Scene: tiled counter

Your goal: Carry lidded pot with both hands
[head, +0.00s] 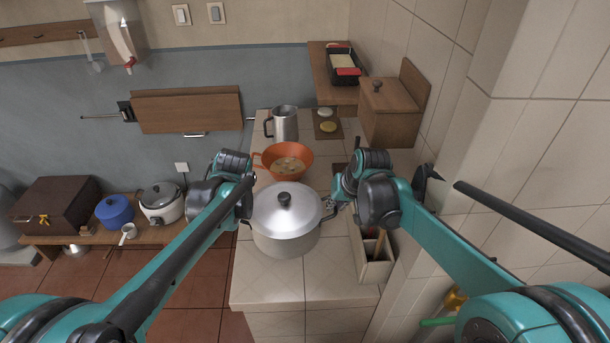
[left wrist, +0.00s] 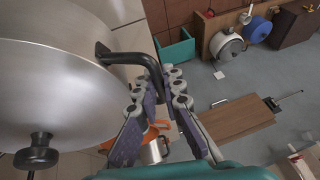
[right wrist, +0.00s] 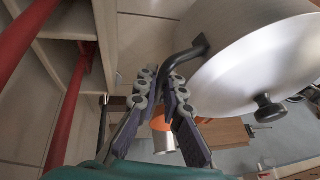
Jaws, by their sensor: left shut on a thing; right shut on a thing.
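A large silver pot (head: 286,238) with its lid (head: 288,205) and black knob on top is over the near part of the tiled counter. I cannot tell whether its base touches the counter. It looks level. My left gripper (left wrist: 165,82) is shut on the black left handle (left wrist: 128,55), which shows in the left wrist view. My right gripper (right wrist: 165,80) is shut on the black right handle (right wrist: 183,56), seen in the right wrist view. In the head view my right gripper (head: 334,204) is at the pot's right side; the left one is mostly hidden by its arm.
An orange pan (head: 287,158) stands close behind the pot, with a metal pitcher (head: 284,122) behind it. A wooden box (head: 391,108) and an open holder (head: 374,264) are on the right, by the tiled wall. The counter's front end (head: 285,287) is clear.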

